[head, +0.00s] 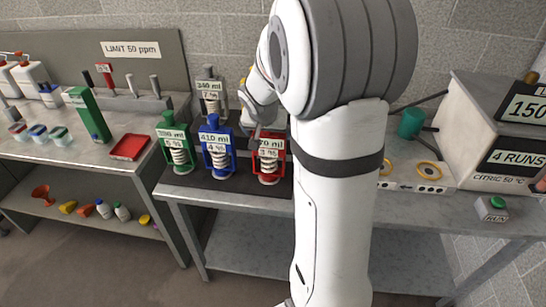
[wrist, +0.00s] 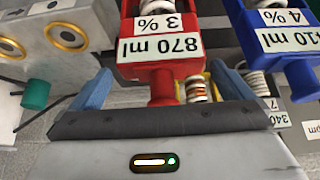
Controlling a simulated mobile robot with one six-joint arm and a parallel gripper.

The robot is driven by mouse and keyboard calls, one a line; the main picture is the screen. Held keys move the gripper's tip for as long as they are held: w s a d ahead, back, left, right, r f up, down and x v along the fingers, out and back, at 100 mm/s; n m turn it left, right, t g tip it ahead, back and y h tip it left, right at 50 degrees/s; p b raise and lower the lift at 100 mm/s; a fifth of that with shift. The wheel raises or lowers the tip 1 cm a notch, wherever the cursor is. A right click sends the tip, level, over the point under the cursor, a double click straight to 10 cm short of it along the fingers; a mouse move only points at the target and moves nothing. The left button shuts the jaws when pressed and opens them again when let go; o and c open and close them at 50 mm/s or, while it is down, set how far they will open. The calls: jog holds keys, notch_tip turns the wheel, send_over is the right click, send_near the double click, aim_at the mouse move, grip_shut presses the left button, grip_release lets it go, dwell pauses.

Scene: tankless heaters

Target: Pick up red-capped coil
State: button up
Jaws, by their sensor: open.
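The red-capped coil (head: 268,160) stands upright in its red frame on the dark mat, at the right end of the front row. In the wrist view it shows upside down as a red frame (wrist: 128,45) labelled 870 ml and 3 %. Its narrow red cap points toward my gripper (wrist: 162,88). The two blue fingers are spread wide, one on each side of the cap, with gaps showing. I cannot tell how deep the cap sits between them. In the head view my arm hides part of the coil's label and most of the gripper.
A blue-framed coil (head: 217,150) labelled 410 ml stands close to the left, with a green-framed coil (head: 176,148) beyond it. A grey-framed coil (head: 211,97) stands behind. A white heater box (head: 470,125) and a teal cylinder (head: 411,123) are on the right.

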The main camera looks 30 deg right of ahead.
aim_at(269, 151)
jog(key=shift+x, duration=1.45)
jog(key=shift+c, duration=0.2)
jog(key=shift+w, duration=0.1)
jog(key=c, duration=1.6)
